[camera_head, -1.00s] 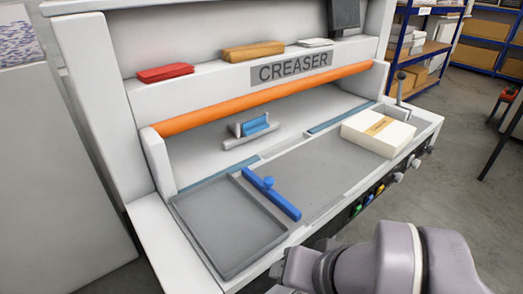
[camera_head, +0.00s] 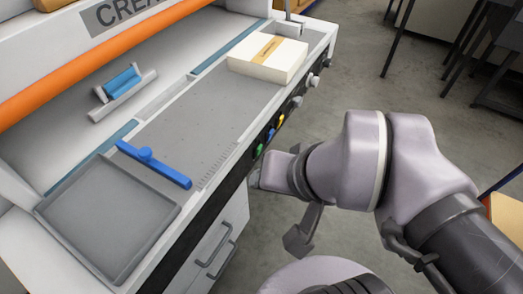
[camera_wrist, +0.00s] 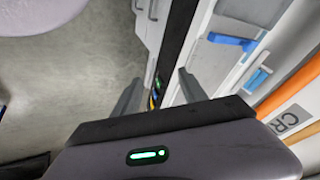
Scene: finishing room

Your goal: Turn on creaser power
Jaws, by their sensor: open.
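The creaser (camera_head: 110,95) is a white machine with an orange bar. Its dark front control strip carries a green control (camera_head: 259,150), a blue one (camera_head: 270,135), a yellow one (camera_head: 281,118) and several grey knobs (camera_head: 297,102). I cannot read which is power. My gripper (camera_wrist: 158,80) is open and empty in the wrist view, its two dark fingers apart. The strip with its small coloured controls shows between and beyond them. In the head view my wrist is close to the front of the strip, beside the green control; the fingertips are not clear there.
On the creaser lie a blue bar (camera_head: 153,164), a grey tray (camera_head: 75,215), a blue-handled tool (camera_head: 122,82) and a stack of white paper (camera_head: 265,60). Cabinet handles (camera_head: 222,262) protrude below the strip. Open floor (camera_head: 345,85) lies to the right.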

